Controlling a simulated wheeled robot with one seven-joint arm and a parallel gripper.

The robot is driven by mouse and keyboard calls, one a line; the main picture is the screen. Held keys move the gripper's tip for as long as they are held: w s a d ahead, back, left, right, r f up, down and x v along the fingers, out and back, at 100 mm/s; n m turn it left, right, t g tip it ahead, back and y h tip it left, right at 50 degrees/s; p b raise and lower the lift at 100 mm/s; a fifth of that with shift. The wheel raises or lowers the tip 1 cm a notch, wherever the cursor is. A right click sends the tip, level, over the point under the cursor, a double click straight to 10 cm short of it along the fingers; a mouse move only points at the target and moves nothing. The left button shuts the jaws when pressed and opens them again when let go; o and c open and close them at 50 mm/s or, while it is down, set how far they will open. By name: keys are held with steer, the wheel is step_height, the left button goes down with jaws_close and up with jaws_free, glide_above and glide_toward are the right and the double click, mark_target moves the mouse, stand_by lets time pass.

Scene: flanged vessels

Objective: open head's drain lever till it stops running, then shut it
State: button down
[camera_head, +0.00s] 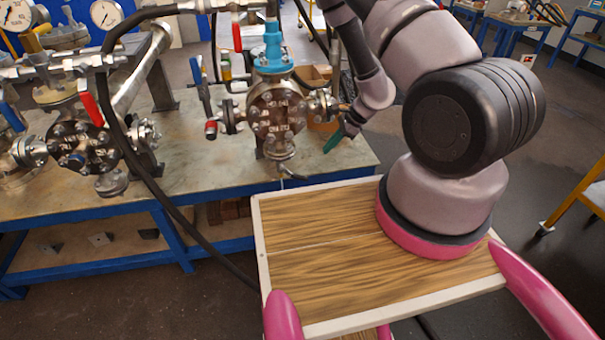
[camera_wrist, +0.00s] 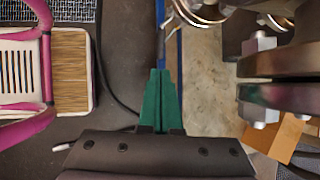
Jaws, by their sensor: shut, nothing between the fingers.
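A flanged metal vessel (camera_head: 275,110) with a blue fitting on top stands on the bench, with a pipe stub (camera_head: 281,150) below it. A thin pale line, perhaps liquid, runs down under the stub. A blue lever (camera_head: 198,72) and a red-tipped part (camera_head: 211,129) are at its left; a red lever (camera_head: 237,37) is above. I cannot tell which one is the drain lever. My gripper (camera_head: 331,144), with green fingers, is just right of the vessel, apart from it. In the wrist view its fingers (camera_wrist: 160,73) are together and empty, left of a bolted flange (camera_wrist: 285,93).
A second flanged vessel (camera_head: 85,140) with a red lever (camera_head: 91,108) stands at the left on the same bench (camera_head: 200,180). Pipework and gauges (camera_head: 106,14) are behind it. A black hose (camera_head: 150,180) hangs past the bench front. A cardboard box (camera_head: 314,77) sits behind the central vessel.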

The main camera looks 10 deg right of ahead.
mark_target(304, 177)
steer(key=x, duration=1.4)
steer(key=shift+d, duration=0.1)
steer(key=shift+f+y, duration=1.05)
steer(key=shift+y, duration=0.25)
steer(key=f+y, duration=0.1)
steer(key=y, duration=0.1)
steer(key=a+f+m+y, duration=0.1)
steer(key=f+y, duration=0.1)
steer(key=shift+a+t, duration=0.25)
steer(key=shift+t, duration=0.05)
steer(key=shift+a+f+y, duration=0.2)
steer(key=shift+a+f, duration=0.3)
steer(key=shift+a, duration=0.2)
steer(key=shift+a+f+y, duration=0.2)
steer(key=shift+a+f, duration=0.35)
steer(key=shift+a, duration=0.25)
